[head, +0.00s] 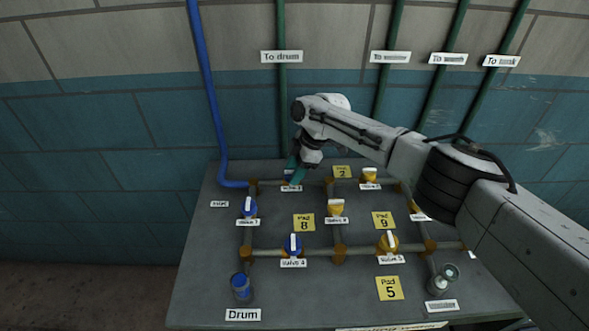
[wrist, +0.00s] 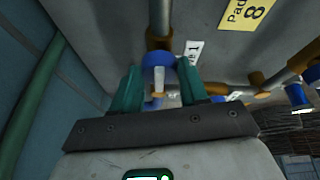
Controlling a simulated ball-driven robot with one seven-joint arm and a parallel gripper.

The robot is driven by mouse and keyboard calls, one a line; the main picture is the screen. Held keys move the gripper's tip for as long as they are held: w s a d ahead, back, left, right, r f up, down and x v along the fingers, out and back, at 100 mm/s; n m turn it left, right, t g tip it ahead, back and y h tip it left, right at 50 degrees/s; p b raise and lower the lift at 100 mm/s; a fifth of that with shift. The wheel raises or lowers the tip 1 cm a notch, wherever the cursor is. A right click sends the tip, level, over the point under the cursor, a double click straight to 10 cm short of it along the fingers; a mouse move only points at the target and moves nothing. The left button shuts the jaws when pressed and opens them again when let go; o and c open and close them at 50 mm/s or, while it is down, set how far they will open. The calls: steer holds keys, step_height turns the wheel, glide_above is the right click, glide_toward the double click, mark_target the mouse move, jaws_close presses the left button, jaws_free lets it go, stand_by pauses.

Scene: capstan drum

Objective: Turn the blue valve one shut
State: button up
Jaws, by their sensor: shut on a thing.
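Valve one is a blue round valve with a pale handle, clear in the wrist view (wrist: 158,75), with a white label (wrist: 193,50) beside it that ends in 1. In the head view my gripper hides most of it. My gripper (head: 294,172) points down at it at the back of the bench. In the wrist view the two teal fingers of my gripper (wrist: 160,98) stand on either side of the pale handle (wrist: 158,98) and are shut on it. The contact at the fingertips is partly hidden.
The grey bench (head: 200,290) carries brown pipes and other valves: blue (head: 249,210), blue (head: 292,250), yellow (head: 336,208), yellow (head: 388,246) and yellow (head: 370,177). A blue cup (head: 241,288) stands at the front left, a clear glass (head: 438,284) at the front right. Vertical pipes run up the wall behind.

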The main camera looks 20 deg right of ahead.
steer(key=shift+m, duration=0.4)
steer(key=m+p, duration=0.1)
steer(key=m+t+p, duration=0.1)
steer(key=m+h+p, duration=0.1)
steer(key=m, duration=0.1)
steer(key=shift+s+a+r+t, duration=0.15)
steer(key=shift+a+r+t, duration=0.05)
steer(key=shift+r+t, duration=0.1)
steer(key=m+p, duration=0.1)
steer(key=m, duration=0.1)
steer(key=m+t+h+p, duration=0.1)
steer(key=m, duration=0.1)
steer(key=shift+a+f+m, duration=0.15)
steer(key=shift+m, duration=0.15)
steer(key=m+h, duration=0.1)
steer(key=m, duration=0.1)
steer(key=m+h, duration=0.1)
steer(key=m, duration=0.2)
steer(key=shift+a+f+t+p, duration=0.1)
steer(key=shift+a+t+p, duration=0.1)
steer(key=shift+t+p, duration=0.1)
steer(key=shift+m+h+b, duration=0.5)
steer(key=shift+m+h, duration=0.4)
steer(key=shift+m, duration=0.9)
steer(key=o, duration=1)
steer(key=shift+o, duration=0.2)
